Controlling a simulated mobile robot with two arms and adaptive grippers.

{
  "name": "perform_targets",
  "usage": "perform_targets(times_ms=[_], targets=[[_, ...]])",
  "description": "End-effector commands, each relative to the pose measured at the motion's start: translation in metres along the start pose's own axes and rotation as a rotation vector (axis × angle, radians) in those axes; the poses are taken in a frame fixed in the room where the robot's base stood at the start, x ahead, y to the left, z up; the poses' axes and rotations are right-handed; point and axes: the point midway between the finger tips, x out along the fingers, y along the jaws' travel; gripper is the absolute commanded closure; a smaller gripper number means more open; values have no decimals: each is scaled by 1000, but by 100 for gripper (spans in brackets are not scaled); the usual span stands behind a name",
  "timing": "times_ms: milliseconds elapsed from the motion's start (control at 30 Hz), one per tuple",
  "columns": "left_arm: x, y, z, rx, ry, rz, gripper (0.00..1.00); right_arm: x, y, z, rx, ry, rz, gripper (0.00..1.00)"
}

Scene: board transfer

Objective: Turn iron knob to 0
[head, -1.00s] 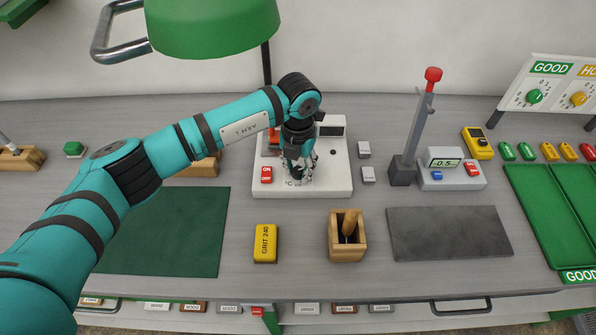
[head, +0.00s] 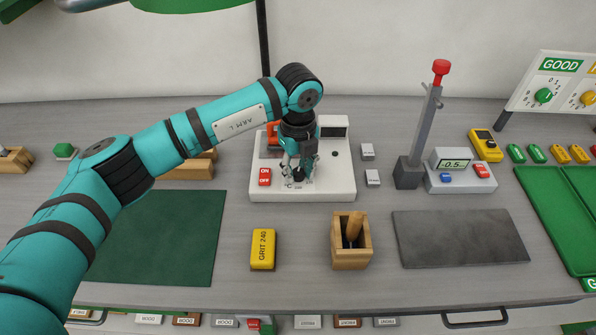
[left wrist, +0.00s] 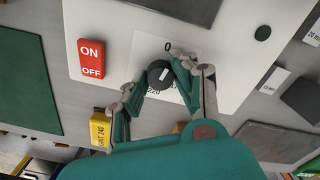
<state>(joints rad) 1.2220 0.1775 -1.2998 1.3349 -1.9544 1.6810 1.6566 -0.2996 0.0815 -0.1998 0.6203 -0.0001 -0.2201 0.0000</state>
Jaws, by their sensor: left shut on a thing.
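The iron station is a white base (head: 334,182) on the bench. It carries a small black round knob (left wrist: 160,75) with a white pointer mark, set on a white dial plate. In the left wrist view, a "0" is printed just above the knob, and a partly hidden number shows below it. The pointer tilts up and slightly right, roughly towards the "0"; its exact alignment is unclear. My left gripper (head: 298,174) reaches down over the base, its fingers shut on the knob from both sides. My right gripper is not in view.
A red ON/OFF switch (head: 264,177) sits left of the knob on the base. In front stand a yellow grit block (head: 262,250) and a wooden holder (head: 351,258). A grey mat (head: 460,238) and a lever stand (head: 409,172) are to the right.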

Motion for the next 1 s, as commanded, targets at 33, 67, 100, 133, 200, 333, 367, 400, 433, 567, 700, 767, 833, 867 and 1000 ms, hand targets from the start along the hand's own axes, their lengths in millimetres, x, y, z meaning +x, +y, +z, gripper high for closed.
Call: perform_targets(times_ms=[33,67,100,133,200,333,367,400,433,567,700,767,833,867,1000], targets=[[1,0,0,-33,0,-1,100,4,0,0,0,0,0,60],[1,0,0,-53,0,-2,100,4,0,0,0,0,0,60],[1,0,0,-77,0,-2,100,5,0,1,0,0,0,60],[1,0,0,-95,-1,-2,100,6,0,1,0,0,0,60],[0,-1,0,-131,-1,-3,100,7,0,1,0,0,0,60],[0,-1,0,-183,-1,-3,100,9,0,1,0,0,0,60],[0,-1,0,-191,-1,-3,100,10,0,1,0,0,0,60],[0,-1,0,-202,-1,-3,100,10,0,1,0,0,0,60],[0,-1,0,-209,-1,-3,100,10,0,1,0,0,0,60],[-1,-1,0,-228,0,-3,100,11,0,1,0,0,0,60],[-1,-1,0,-235,0,-3,100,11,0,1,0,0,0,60],[-1,-1,0,-235,0,-3,100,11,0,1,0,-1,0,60],[-1,-1,0,-235,0,-3,100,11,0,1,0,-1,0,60],[-1,-1,0,-235,0,-3,100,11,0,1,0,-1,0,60],[-1,-1,0,-235,0,-3,71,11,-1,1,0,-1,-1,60]])
